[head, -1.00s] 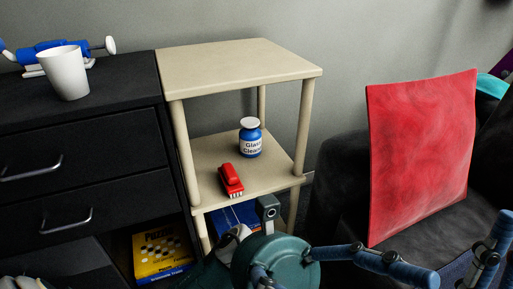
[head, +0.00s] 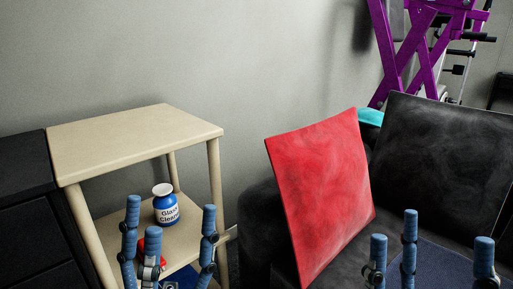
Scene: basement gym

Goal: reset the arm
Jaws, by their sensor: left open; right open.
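My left gripper (head: 170,222) is at the bottom left of the head view, its blue fingers spread and pointing up. It is open and empty, and stands in front of the beige shelf unit (head: 135,139). My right gripper (head: 431,238) is at the bottom right, also open and empty with its fingers up, in front of the dark seat. Both arms behind the fingers are mostly outside the picture.
A black drawer cabinet (head: 30,205) stands left. A red cushion (head: 322,190) and black cushion (head: 442,160) lean on the seat. Purple gym equipment (head: 405,50) stands behind.

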